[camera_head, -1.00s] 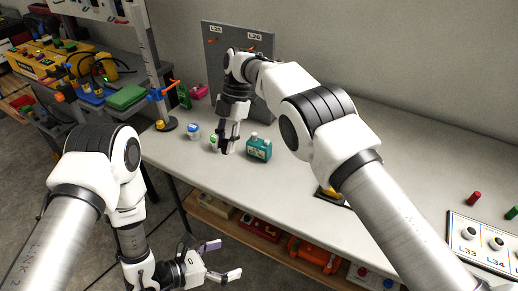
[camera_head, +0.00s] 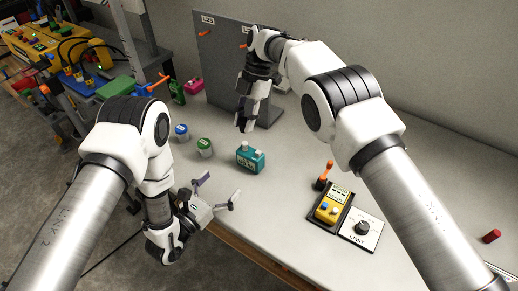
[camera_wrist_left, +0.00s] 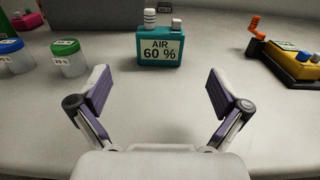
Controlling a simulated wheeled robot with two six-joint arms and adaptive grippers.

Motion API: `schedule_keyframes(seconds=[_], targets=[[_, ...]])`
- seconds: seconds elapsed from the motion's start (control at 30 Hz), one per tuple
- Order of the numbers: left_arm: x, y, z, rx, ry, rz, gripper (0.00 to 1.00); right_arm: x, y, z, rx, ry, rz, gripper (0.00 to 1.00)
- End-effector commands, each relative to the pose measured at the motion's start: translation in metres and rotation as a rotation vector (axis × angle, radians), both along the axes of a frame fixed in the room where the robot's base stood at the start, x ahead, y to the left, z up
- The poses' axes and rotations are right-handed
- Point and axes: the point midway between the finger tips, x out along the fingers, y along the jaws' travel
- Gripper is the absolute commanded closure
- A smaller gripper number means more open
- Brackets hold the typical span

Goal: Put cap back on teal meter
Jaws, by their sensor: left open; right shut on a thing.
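The teal meter (camera_head: 250,157) stands upright on the table, with two pale posts on top. It also shows in the left wrist view (camera_wrist_left: 161,45), its label reading "AIR 60 %". The left post is taller and ribbed. My right gripper (camera_head: 243,127) points down above and behind the meter, apart from it. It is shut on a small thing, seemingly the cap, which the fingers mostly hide. My left gripper (camera_head: 217,190) is open and empty at the table's front edge, in front of the meter; its spread fingers (camera_wrist_left: 158,92) show in the left wrist view.
A green-lidded cup (camera_head: 205,147) and a blue-lidded cup (camera_head: 182,132) stand left of the meter. A yellow device (camera_head: 330,207) and a panel with a black knob (camera_head: 362,229) lie to the right. A grey board (camera_head: 213,65) stands behind. Table around the meter is clear.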

Motion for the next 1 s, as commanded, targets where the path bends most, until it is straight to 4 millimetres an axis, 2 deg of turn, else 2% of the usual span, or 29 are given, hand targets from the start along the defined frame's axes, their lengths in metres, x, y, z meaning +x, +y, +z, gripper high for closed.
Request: schedule_keyframes(seconds=[0.23,0.37,0.8,1.0], targets=[[0.001,-0.001,0.0,0.001,0.001,-0.001,0.0,0.0,0.0,0.0,0.0,0.0,0.0,0.84],[0.008,-0.006,0.0,0.001,-0.001,-0.003,0.0,0.0,0.0,0.0,0.0,0.0,0.0,0.84],[0.074,-0.055,0.0,0.0,-0.002,-0.003,0.0,0.0,0.0,0.0,0.0,0.0,0.0,0.84],[0.093,-0.069,-0.001,-0.001,0.001,-0.002,0.0,0.0,0.0,0.0,0.0,0.0,0.0,0.84]])
